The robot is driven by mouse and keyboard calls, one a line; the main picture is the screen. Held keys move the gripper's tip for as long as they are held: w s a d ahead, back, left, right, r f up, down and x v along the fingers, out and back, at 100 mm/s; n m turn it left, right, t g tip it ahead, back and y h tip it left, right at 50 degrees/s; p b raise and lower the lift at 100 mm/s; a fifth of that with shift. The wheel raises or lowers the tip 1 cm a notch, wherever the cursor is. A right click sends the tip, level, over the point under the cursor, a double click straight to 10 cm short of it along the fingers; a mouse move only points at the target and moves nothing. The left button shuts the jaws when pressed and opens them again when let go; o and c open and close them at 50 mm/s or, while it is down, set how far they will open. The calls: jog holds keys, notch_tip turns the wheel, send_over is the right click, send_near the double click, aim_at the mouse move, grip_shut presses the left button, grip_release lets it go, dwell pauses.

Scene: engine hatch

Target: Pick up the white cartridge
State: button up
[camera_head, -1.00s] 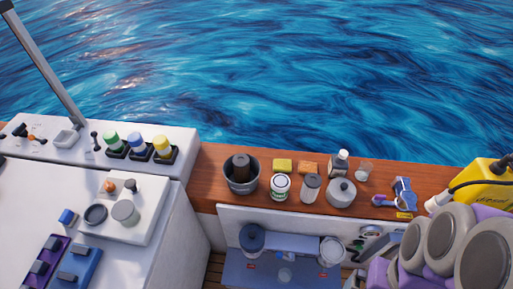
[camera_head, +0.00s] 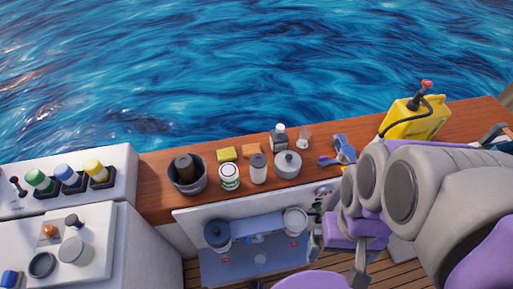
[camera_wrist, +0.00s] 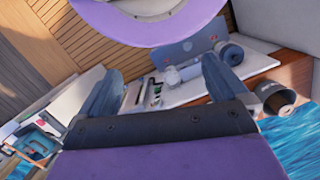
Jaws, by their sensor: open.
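On the wooden ledge in the head view stand a white cylinder with a grey top (camera_head: 258,169) and a white can with a green label (camera_head: 230,177). Below them, in the recess, are a white round part (camera_head: 296,220) and a dark blue-topped one (camera_head: 217,234). I cannot tell for sure which white cylinder is the cartridge. A white round part (camera_wrist: 172,76) also shows between my fingers in the wrist view, farther off. My gripper (camera_wrist: 163,85) is open, with nothing between its fingers. My arm hides the right part of the recess in the head view.
A dark bucket (camera_head: 187,178), a lidded grey pot (camera_head: 287,164), sponges, a bottle (camera_head: 278,138) and a blue tool (camera_head: 345,148) crowd the ledge. A yellow can (camera_head: 415,117) stands to the right. The white console (camera_head: 150,255) is at left; water lies beyond.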

jog(key=shift+a, duration=0.1)
dwell(0.5)
jog(key=w+a+f+m+g+y+p, duration=0.1)
jog(key=w+a+f+m+g+y, duration=0.2)
jog(key=w+a+y, duration=0.6)
jog(key=w+a+f+m+y, duration=0.3)
jog(key=w+a+m, duration=0.15)
jog(key=w, duration=0.85)
jog(key=w+d+f+m+t+y, duration=0.4)
jog(key=w+f+m, duration=0.3)
jog(key=w+f, duration=0.3)
jog(key=w+d+f+m+t, duration=0.3)
jog(key=d+f+m+t, duration=0.35)
jog(key=f, duration=0.65)
jog(key=g+b, duration=0.1)
send_near(258, 162)
jog(key=a, duration=0.1)
jog(key=w+a+f, duration=0.1)
jog(key=a, duration=0.1)
jog(key=w+a+f, duration=0.1)
jog(key=shift+a+f, duration=0.15)
jog(key=shift+b+x, duration=0.55)
jog(key=shift+x, duration=2.3)
jog(key=shift+w, duration=0.2)
